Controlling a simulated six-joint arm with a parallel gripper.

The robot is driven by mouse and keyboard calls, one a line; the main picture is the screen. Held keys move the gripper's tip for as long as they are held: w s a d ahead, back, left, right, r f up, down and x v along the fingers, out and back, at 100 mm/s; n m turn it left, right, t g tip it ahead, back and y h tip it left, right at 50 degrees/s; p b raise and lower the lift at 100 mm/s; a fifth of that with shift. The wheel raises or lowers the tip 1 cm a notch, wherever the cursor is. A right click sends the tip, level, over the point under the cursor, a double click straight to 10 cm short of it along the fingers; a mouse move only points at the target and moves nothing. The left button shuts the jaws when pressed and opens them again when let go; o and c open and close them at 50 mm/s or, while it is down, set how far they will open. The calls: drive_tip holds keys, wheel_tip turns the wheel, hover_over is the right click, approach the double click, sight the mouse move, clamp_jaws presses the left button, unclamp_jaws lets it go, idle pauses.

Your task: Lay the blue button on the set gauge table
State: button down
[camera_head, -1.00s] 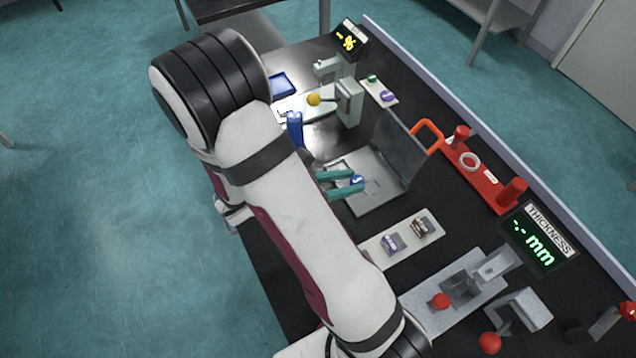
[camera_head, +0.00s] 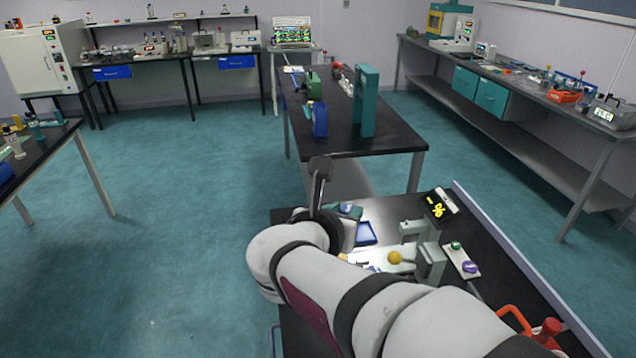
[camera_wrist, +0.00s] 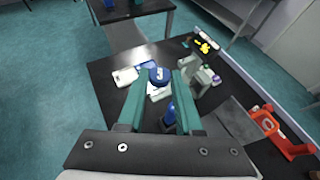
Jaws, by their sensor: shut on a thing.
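My gripper (camera_wrist: 159,82) has two teal fingers, shut on the blue button (camera_wrist: 159,74), a round piece with a pale mark on top. In the head view my gripper (camera_head: 347,213) holds the button (camera_head: 346,208) near the bench's far left end, left of the gauge. The gauge with the yellow "%" display (camera_head: 438,205) appears to be the set gauge. Its grey stand (camera_head: 430,262) and yellow knob (camera_head: 395,257) stand right of my gripper. A pale plate (camera_head: 405,269) by the knob may be its table; my arm partly hides it.
A blue tray (camera_head: 365,233) lies close to my gripper. A blue upright object (camera_wrist: 169,112) and a red fixture (camera_wrist: 283,137) also stand on the bench. Another black table (camera_head: 350,135) stands beyond.

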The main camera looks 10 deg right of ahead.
drive_tip(key=w+r, duration=0.3)
drive_tip(key=w, duration=0.1)
drive_tip(key=m+g+h, duration=0.5)
drive_tip(key=m+g, duration=0.1)
drive_tip(key=m, duration=0.1)
hover_over(356, 256)
drive_tip(key=s+a, duration=0.2)
drive_tip(key=s, duration=0.1)
wheel_tip(356, 256, down, 23)
drive_tip(key=f, duration=1)
drive_tip(key=shift+d+f, duration=0.4)
drive_tip(key=c, duration=0.6)
unclamp_jaws()
drive_tip(key=shift+f, duration=0.1)
